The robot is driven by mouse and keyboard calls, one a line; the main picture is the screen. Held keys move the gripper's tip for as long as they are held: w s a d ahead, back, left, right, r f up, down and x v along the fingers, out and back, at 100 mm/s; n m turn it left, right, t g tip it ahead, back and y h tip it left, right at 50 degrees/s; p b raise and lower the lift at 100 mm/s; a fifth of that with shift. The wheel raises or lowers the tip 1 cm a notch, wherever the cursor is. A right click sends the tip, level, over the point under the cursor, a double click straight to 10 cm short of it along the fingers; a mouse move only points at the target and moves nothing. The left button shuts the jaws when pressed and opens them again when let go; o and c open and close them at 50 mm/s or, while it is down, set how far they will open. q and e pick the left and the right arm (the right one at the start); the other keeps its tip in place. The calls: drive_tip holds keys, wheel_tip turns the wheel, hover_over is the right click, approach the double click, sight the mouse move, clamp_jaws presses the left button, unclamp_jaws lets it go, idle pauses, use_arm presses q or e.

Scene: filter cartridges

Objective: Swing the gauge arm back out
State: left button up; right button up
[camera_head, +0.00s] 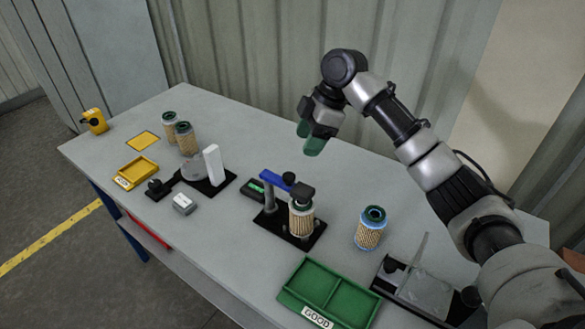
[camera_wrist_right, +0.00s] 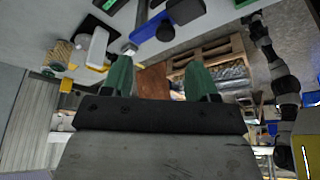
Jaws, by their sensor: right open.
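The gauge arm is a blue bar (camera_head: 274,181) on a grey post (camera_head: 269,198) with a black base (camera_head: 287,232). Its black head (camera_head: 302,191) lies over the top of a pleated filter cartridge (camera_head: 301,220) standing on the base; whether they touch I cannot tell. A black knob (camera_head: 289,178) sits on the bar. The bar also shows at the top of the wrist view (camera_wrist_right: 150,29). My right gripper (camera_head: 309,141) is open and empty, raised above and behind the gauge, its green fingers apart in the wrist view (camera_wrist_right: 161,78). My left gripper is not in view.
A blue-ended cartridge (camera_head: 370,230) stands right of the gauge. A green GOOD tray (camera_head: 328,290) lies in front. A white upright block (camera_head: 214,165), two cartridges and a yellow tray (camera_head: 135,172) are to the left. A black fixture (camera_head: 413,287) is at the right.

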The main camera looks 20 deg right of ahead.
sight(290, 175)
drive_tip(key=f, duration=0.1)
drive_tip(key=s+a+f, duration=0.1)
drive_tip(key=a+f+p, duration=0.1)
drive_tip(key=shift+s+a+f, duration=0.15)
drive_tip(key=shift+a+f, duration=0.1)
drive_tip(key=shift+f, duration=0.15)
drive_tip(key=x, duration=0.4)
drive_tip(key=shift+w+d, duration=0.25)
drive_tip(key=shift+w, duration=0.15)
drive_tip(key=shift+s+a+f+p, duration=0.1)
drive_tip(key=shift+a+f+p, duration=0.2)
drive_tip(key=shift+f, duration=0.15)
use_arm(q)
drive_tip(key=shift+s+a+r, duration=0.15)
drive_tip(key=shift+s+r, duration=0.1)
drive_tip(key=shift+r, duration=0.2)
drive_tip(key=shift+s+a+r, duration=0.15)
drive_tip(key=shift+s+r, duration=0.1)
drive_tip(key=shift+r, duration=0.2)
use_arm(e)
drive_tip(key=shift+d, duration=0.1)
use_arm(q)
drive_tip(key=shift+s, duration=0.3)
use_arm(e)
clamp_jaws()
